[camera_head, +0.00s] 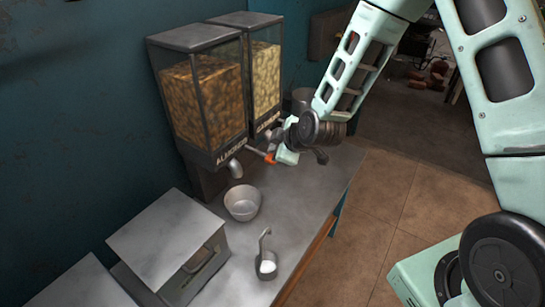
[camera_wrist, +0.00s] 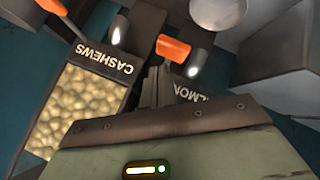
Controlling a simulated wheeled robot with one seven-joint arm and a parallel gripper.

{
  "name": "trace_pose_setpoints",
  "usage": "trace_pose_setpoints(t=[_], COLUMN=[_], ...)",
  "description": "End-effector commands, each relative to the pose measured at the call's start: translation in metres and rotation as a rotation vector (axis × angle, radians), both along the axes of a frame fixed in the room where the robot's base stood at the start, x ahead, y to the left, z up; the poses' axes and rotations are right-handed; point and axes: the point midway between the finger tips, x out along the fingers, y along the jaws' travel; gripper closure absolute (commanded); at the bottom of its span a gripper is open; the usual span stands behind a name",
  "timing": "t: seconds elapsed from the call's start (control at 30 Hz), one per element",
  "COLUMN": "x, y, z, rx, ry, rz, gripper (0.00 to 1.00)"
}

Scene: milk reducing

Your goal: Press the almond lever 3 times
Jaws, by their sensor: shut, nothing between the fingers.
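The almond dispenser (camera_head: 205,95), full of brown nuts and labelled ALMONDS, stands on the counter. Its orange-tipped lever (camera_head: 270,158) points out from the front, and it shows near the centre of the wrist view (camera_wrist: 173,48). My gripper (camera_wrist: 160,85) is shut and empty, its fingertips right beside this orange tip. I cannot tell whether they touch it. In the head view the gripper is at the lever's end, partly hidden by the wrist. A metal bowl (camera_head: 242,203) sits on the counter below the almond spout (camera_head: 235,168).
The cashew dispenser (camera_head: 265,75) stands behind the almond one, with its own orange lever (camera_wrist: 52,6) in the wrist view. A small metal cup with a handle (camera_head: 266,264) stands near the counter's front edge. Metal bins (camera_head: 168,240) fill the near left.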

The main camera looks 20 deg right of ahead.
Motion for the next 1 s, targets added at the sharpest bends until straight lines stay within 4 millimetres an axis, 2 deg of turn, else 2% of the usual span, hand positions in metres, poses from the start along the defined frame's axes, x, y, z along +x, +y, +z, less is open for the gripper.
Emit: trace_pose_setpoints(t=[1.0], x=[-0.0001], y=[0.0003], z=[-0.0082], rx=[0.000], ry=[0.000], rz=[0.000], gripper=[1.00])
